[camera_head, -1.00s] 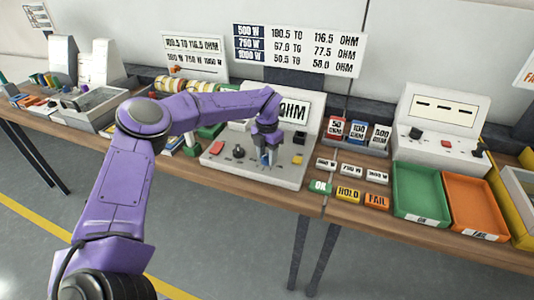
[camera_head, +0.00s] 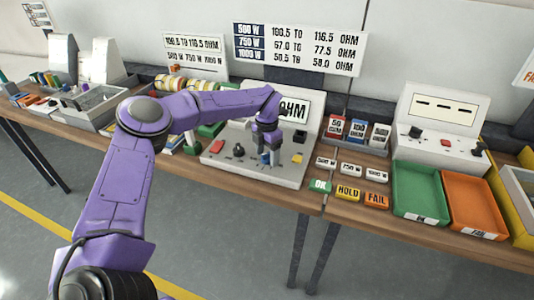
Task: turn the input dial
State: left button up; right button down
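The ohm meter (camera_head: 230,171) is a pale sloped console on the bench, with a display reading "OHM" at its upper right. Its panel bears a red button (camera_head: 217,146), a black dial (camera_head: 238,150) and a yellow button (camera_head: 297,158). My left gripper (camera_head: 268,157) points down at the panel, right of the black dial and left of the yellow button. A blue part shows at its fingertips. The fingers are too small and overlapped to tell whether they are open or shut, or touching a dial there. My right gripper is out of view.
OK, HOLD and FAIL blocks (camera_head: 347,193) lie near the front edge. A green tray (camera_head: 420,216) and an orange tray (camera_head: 473,232) stand to the right. A second console (camera_head: 440,149) stands behind them. Small wattage tags (camera_head: 351,169) lie right of the meter.

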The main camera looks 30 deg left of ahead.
aim_at(267, 153)
pick_arm(q)
notch_tip(267, 153, up, 10)
jog(key=b, duration=0.1)
jog(key=shift+r+b, duration=0.25)
jog(key=shift+b, duration=0.15)
jog(key=shift+s, duration=0.1)
dwell(0.4)
